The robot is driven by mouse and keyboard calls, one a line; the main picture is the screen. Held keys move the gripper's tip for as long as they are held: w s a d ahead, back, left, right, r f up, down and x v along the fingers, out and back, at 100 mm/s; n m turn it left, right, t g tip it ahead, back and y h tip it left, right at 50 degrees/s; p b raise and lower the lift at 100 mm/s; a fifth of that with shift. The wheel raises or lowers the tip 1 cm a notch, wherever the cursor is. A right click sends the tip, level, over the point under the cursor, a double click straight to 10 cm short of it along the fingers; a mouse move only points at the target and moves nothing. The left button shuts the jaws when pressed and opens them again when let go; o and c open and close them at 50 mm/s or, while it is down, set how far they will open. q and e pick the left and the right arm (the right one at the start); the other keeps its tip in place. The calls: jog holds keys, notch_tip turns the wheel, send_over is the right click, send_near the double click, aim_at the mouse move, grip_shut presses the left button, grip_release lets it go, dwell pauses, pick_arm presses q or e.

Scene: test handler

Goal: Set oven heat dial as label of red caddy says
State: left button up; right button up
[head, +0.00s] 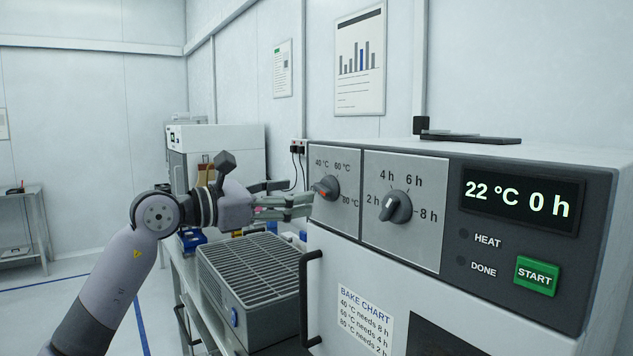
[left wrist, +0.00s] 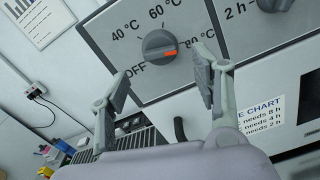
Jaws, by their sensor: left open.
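The heat dial (head: 328,187) is a dark round knob on the left grey panel of the oven (head: 600,190), ringed by 40, 60 and 80 °C. In the left wrist view the heat dial (left wrist: 158,46) also has an OFF label, and its orange-red mark sits at its lower right; I cannot tell for certain which label it marks. My left gripper (head: 300,197) is open and empty, in front of the oven's left side. In the left wrist view its fingertips (left wrist: 163,77) stand apart, either side of the space below the dial. I cannot pick out the red caddy. My right gripper is not in view.
Beside the heat dial is the time dial (head: 397,207). The display (head: 520,201) reads 22 °C 0 h, above a green START button (head: 537,276). A bake chart (head: 365,322) is on the door, with a black handle (head: 309,300). A grey vented box (head: 255,275) stands left of the oven.

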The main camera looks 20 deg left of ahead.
aim_at(319, 190)
pick_arm(q)
jog(key=p+x, duration=0.1)
jog(key=x, duration=0.5)
jog(key=shift+w+d, duration=0.1)
jog(key=shift+w, duration=0.05)
jog(key=c, duration=1.2)
jog(key=shift+o, duration=0.2)
